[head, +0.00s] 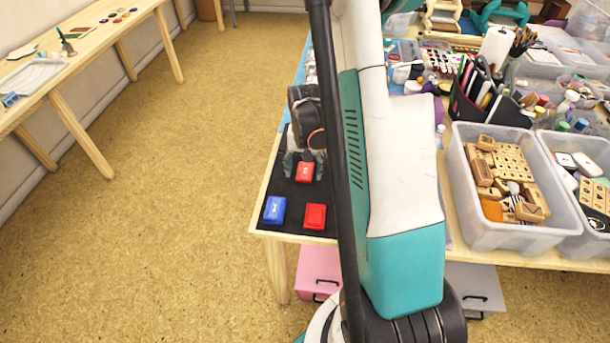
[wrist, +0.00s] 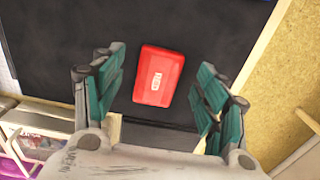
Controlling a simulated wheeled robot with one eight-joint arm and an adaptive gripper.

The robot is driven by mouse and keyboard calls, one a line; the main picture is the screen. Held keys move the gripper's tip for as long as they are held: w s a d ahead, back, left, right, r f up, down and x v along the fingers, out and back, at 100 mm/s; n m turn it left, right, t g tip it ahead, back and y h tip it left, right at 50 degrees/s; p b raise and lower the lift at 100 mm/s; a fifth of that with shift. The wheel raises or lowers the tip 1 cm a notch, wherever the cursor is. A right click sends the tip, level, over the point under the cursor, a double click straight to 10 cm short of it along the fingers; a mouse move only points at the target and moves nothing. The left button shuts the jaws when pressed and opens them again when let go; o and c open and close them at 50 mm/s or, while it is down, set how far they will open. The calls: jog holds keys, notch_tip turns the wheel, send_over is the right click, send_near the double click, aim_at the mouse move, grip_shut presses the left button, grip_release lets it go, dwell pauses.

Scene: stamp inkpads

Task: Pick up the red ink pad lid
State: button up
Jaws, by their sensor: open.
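The red ink pad lid (head: 305,173), a small rounded red block with a pale label, is over the black mat (head: 290,222) near the table's front left corner. In the wrist view the lid (wrist: 158,75) lies between the two teal fingers of my gripper (wrist: 160,68), with a gap on each side. My gripper (head: 304,164) is open and holds nothing. In the head view it is partly hidden behind my arm. A plain red pad (head: 315,216) without a visible label lies nearer the table's front edge.
A blue labelled pad (head: 274,210) lies left of the plain red pad. Clear bins (head: 485,232) of wooden stamps and a crowd of craft supplies fill the table right of my arm. The floor to the left is clear up to another table (head: 75,55).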

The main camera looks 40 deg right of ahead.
notch_tip(320, 180, down, 2)
jog(key=shift+r, duration=0.1)
jog(key=c, duration=0.9)
